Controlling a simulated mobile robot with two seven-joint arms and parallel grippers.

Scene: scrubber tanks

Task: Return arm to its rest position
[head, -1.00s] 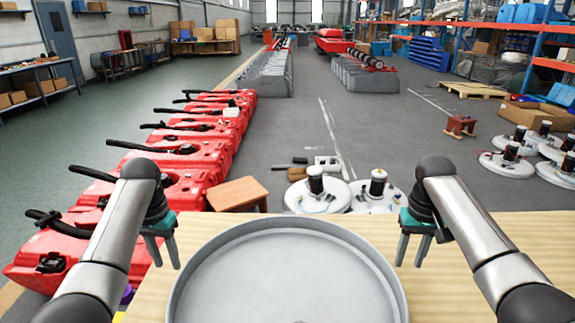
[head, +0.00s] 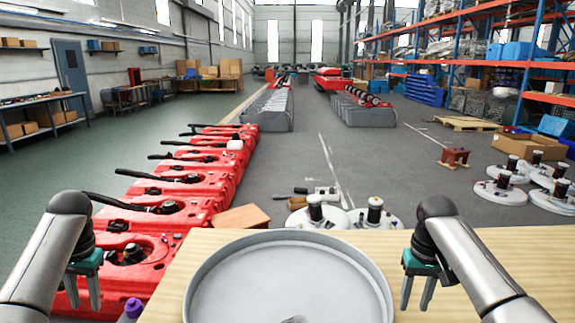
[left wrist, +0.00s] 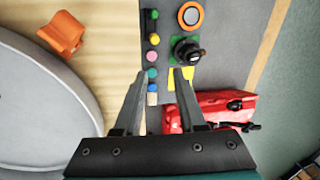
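My left gripper (head: 84,306) hangs fingers-down at the lower left of the head view, left of the wooden table. It also shows in the left wrist view (left wrist: 160,75), its two fingers apart with nothing between them, over a grey panel with coloured buttons (left wrist: 152,40). My right gripper (head: 416,305) hangs fingers-down at the right of the round grey tray, fingers apart and empty. Both arms are bent in a similar way on either side of the tray.
The round grey tray (head: 290,242) lies on the wooden table (head: 480,250) between my grippers. A row of red tanks (head: 190,190) stands left of the table. A purple-capped object (head: 132,308) is near the table's left edge. An orange piece (left wrist: 62,33) shows in the wrist view.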

